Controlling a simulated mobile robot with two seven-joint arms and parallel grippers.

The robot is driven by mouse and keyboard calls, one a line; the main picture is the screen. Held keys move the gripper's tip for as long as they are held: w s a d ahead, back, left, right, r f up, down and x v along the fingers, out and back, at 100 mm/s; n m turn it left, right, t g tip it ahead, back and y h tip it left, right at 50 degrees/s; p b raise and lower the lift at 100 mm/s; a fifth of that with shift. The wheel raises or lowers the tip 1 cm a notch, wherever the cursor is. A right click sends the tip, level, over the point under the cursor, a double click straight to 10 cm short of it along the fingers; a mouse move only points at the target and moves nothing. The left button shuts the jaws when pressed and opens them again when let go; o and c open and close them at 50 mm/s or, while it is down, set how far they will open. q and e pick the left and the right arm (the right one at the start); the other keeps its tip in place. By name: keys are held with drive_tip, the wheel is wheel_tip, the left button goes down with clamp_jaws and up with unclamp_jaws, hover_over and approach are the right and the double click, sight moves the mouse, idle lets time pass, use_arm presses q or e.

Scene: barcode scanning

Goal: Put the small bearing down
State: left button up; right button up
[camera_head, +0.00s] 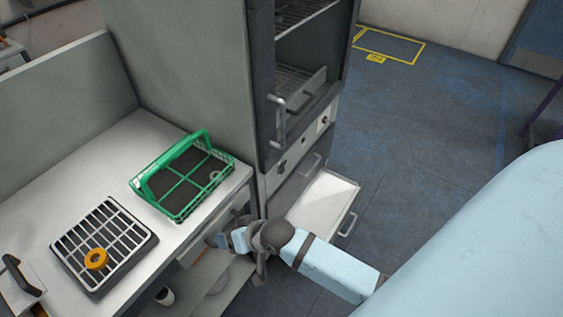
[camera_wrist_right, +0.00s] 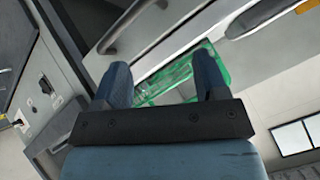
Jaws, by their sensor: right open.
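A small pale ring (camera_head: 215,176), which looks like the small bearing, lies inside the green basket (camera_head: 204,136) at its right end. My right gripper (camera_head: 222,240) is beside the counter's right edge, below and to the right of the basket, apart from it. In the right wrist view my right gripper (camera_wrist_right: 162,76) has its two fingers apart with nothing held between them. The green basket (camera_wrist_right: 168,80) shows beyond and between the fingers; no bearing can be made out there. My left gripper is not in view.
A tall grey cabinet (camera_head: 185,60) stands behind the basket. A drawer (camera_head: 325,204) is pulled out behind my right arm.

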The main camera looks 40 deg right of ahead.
drive_tip(key=s+d+f+n+t, duration=0.1)
drive_tip(key=s+d+f+n, duration=0.1)
drive_tip(key=s, duration=0.4)
drive_tip(key=s+d+f+n+t+h, duration=0.1)
drive_tip(key=s+d+f+n, duration=0.1)
drive_tip(key=s, duration=0.5)
drive_tip(key=shift+s+d+f, duration=0.15)
drive_tip(key=shift+d+f, duration=0.4)
drive_tip(key=shift+f, duration=0.05)
drive_tip(key=shift+r, duration=0.1)
